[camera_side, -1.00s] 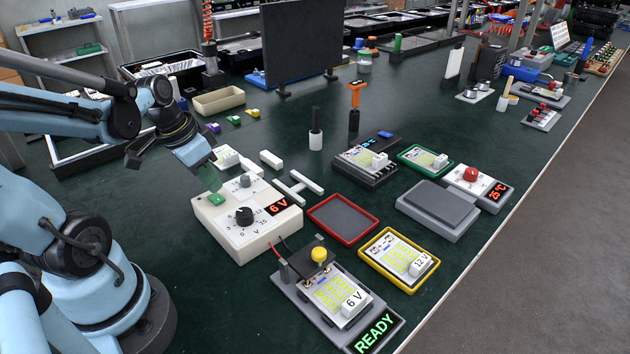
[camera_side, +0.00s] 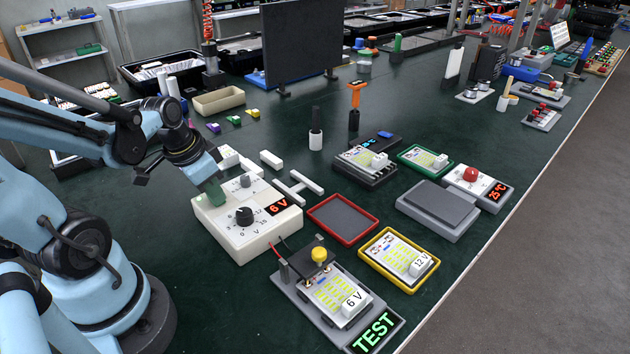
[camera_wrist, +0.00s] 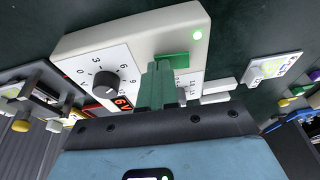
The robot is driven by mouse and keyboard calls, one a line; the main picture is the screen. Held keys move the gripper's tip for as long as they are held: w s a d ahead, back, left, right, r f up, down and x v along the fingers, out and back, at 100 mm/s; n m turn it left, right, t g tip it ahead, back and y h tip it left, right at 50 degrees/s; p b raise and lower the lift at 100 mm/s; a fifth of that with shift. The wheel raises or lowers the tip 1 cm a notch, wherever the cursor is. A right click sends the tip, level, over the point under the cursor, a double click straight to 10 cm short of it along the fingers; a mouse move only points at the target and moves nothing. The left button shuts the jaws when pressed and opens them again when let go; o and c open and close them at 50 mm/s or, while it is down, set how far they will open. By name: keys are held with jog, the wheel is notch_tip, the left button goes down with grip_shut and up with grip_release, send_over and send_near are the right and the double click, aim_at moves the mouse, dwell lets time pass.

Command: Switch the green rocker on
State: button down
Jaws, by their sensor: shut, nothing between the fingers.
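The cream power supply box (camera_side: 250,236) stands on the green bench with a black dial (camera_side: 244,216), a grey knob and a red "6 V" display (camera_side: 278,206). The green rocker (camera_wrist: 173,59) is on its top face in the wrist view, partly covered by my fingers. A small green lamp (camera_wrist: 198,35) glows beside the rocker. My gripper (camera_side: 212,196) has green fingers, shut and empty, with the tips at the rocker; they hide most of it in the side view. The fingers (camera_wrist: 157,68) also show in the wrist view. I cannot tell whether they touch it.
A grey test fixture (camera_side: 340,300) in front has a yellow knob, a "6 V" board and a green "TEST" display (camera_side: 374,331). A red tray (camera_side: 343,219), a yellow-rimmed "12 V" board tray (camera_side: 400,259) and white bars (camera_side: 298,187) lie to the right of the box.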

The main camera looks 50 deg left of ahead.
jog(key=shift+a, duration=0.2)
jog(key=shift+a+r, duration=0.25)
jog(key=shift+a, duration=0.4)
jog(key=shift+r, duration=0.1)
jog(key=shift+d+r, duration=0.15)
jog(key=shift+r, duration=0.7)
jog(key=d+v, duration=0.1)
jog(key=v, duration=1.1)
jog(key=shift+w+d, duration=0.35)
